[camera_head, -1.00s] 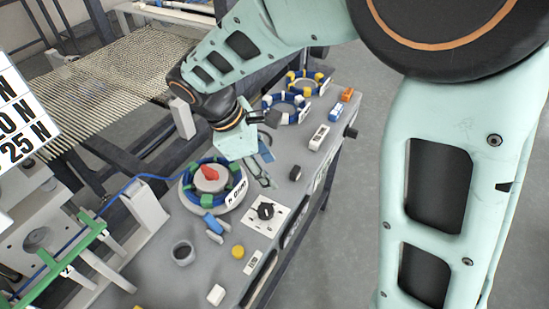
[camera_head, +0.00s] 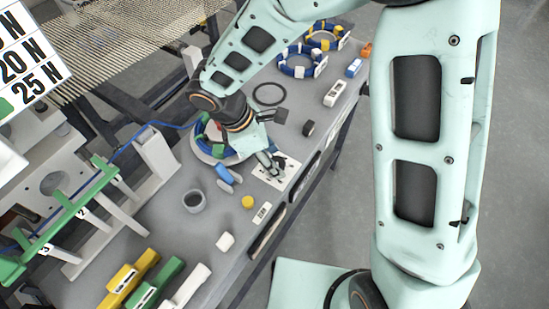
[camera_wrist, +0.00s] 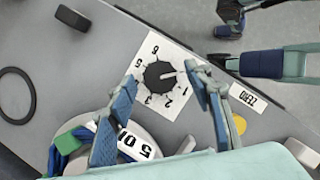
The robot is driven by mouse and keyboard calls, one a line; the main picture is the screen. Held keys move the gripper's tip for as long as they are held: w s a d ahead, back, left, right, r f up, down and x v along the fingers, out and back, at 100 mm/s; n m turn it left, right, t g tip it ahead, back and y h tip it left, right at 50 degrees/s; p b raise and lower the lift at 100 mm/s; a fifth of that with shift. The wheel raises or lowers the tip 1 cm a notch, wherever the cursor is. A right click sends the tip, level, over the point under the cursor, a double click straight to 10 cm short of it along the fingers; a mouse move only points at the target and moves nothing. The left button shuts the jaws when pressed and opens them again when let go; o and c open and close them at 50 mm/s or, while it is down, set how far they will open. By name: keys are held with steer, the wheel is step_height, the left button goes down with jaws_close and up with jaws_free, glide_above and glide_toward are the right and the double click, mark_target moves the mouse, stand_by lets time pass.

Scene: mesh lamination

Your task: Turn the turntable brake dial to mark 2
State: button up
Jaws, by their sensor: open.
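The brake dial (camera_wrist: 160,77) is a black ridged knob on a white square plate (camera_wrist: 155,50) with printed numbers. Its white pointer line faces right in the wrist view, near the 1 and away from the 2. My gripper (camera_wrist: 161,74) is open, with one blue-grey finger on each side of the dial; I cannot tell whether either touches it. In the head view my gripper (camera_head: 271,165) is over the plate (camera_head: 285,179) and largely hides the dial. The turntable (camera_head: 199,149), a round base with a blue ring and green blocks, is partly behind my wrist.
A yellow button (camera_head: 247,202), a grey cup (camera_head: 194,200) and a blue-handled part (camera_head: 227,176) stand near the dial. A black knob (camera_head: 308,128) and a black ring (camera_head: 269,94) lie farther back. A green rack (camera_head: 75,210) is at left.

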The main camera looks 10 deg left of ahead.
steer(key=shift+d+f, duration=0.1)
steer(key=shift+f, duration=0.25)
steer(key=shift+c, duration=0.7)
steer(key=c, duration=1)
steer(key=shift+m, duration=0.3)
